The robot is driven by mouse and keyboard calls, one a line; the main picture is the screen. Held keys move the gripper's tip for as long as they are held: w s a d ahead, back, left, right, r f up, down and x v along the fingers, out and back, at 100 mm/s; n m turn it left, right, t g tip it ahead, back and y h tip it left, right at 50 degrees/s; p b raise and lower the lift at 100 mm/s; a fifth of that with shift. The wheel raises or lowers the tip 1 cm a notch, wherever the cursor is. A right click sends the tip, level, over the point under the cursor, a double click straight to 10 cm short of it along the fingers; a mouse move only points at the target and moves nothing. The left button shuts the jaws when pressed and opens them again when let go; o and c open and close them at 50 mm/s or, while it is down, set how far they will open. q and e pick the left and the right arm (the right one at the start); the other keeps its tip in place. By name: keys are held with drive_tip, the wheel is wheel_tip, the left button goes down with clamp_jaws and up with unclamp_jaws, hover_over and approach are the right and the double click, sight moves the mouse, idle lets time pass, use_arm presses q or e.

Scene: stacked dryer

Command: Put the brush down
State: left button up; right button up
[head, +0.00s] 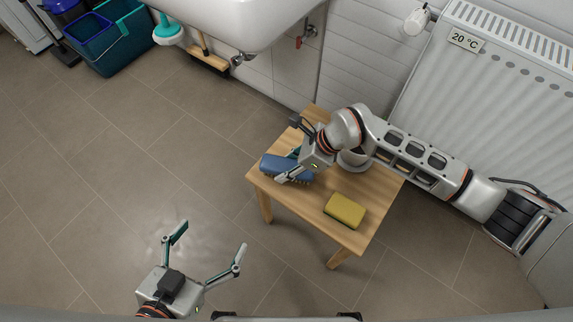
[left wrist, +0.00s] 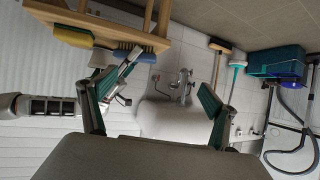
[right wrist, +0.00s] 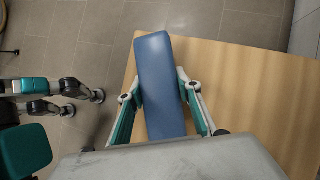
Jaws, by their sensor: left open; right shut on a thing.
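A blue brush (head: 270,162) is over the left corner of the small wooden table (head: 315,225), bristles facing down in the head view. My right gripper (head: 291,166) is shut on it. In the right wrist view the brush (right wrist: 160,75) lies lengthwise between the fingers (right wrist: 160,100), across the table's edge. I cannot tell whether its bristles touch the tabletop. The brush also shows in the left wrist view (left wrist: 140,55). My left gripper (head: 212,238) is open and empty over the floor, left of the table.
A yellow sponge (head: 345,210) lies near the table's front right side. A pale round container (head: 353,160) stands behind it, partly hidden by my right arm. A radiator (head: 480,90) is at right, a sink (head: 235,20) at the back, a teal bucket (head: 110,40) at back left.

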drive_tip(key=o, duration=1.4)
use_arm(q)
drive_tip(key=shift+s+a+f, duration=0.1)
drive_tip(key=shift+s+f, duration=0.2)
drive_tip(key=shift+f, duration=0.1)
